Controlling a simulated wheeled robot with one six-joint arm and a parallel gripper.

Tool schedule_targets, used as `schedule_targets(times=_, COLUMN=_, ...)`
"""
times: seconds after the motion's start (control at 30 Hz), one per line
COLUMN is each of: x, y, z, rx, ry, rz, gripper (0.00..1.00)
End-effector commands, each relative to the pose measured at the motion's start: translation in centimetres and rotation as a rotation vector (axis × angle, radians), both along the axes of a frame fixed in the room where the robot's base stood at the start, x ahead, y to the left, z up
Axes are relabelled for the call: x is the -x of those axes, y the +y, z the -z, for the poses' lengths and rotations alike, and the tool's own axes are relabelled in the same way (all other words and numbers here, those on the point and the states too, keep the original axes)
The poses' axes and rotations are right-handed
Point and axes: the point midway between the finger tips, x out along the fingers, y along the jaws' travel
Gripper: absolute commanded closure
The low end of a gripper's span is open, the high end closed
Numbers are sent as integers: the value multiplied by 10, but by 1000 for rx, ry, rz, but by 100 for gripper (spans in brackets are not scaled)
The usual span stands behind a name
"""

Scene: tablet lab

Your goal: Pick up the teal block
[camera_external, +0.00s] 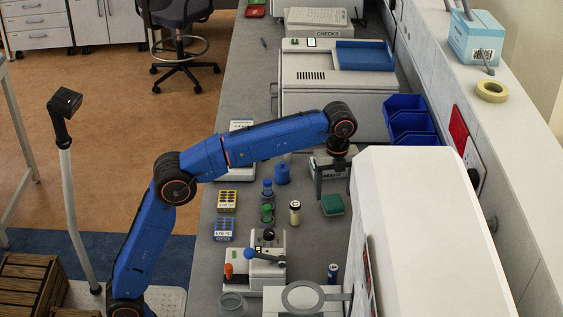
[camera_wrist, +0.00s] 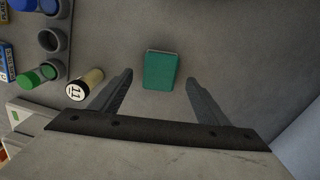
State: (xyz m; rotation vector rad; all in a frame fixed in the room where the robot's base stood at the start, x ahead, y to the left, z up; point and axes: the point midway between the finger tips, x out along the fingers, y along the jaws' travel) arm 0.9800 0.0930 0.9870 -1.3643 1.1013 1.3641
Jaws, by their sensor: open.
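The teal block (camera_wrist: 160,71) lies on the grey bench, between and a little beyond the two open fingers of my gripper (camera_wrist: 160,90) in the wrist view. In the external view the teal block (camera_external: 333,204) sits on the bench below and beside my gripper (camera_external: 332,192), which points down from the end of the blue arm. The fingers are apart and nothing is between their pads. How high the fingertips are above the bench is hard to tell.
Green and blue capped items (camera_external: 267,212) are farther left. A large white machine (camera_external: 440,240) stands right of the block, and blue bins (camera_external: 408,120) are behind. Bench beyond the block is clear.

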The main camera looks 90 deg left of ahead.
Motion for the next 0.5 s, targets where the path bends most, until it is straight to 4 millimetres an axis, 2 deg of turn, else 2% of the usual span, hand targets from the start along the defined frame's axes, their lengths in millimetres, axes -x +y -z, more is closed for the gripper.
schedule_targets(times=0.3, x=1, y=0, z=42, rx=1, ry=0, rz=0, gripper=31)
schedule_targets(times=0.5, x=0, y=0, z=50, rx=1, ry=-2, rz=0, gripper=31)
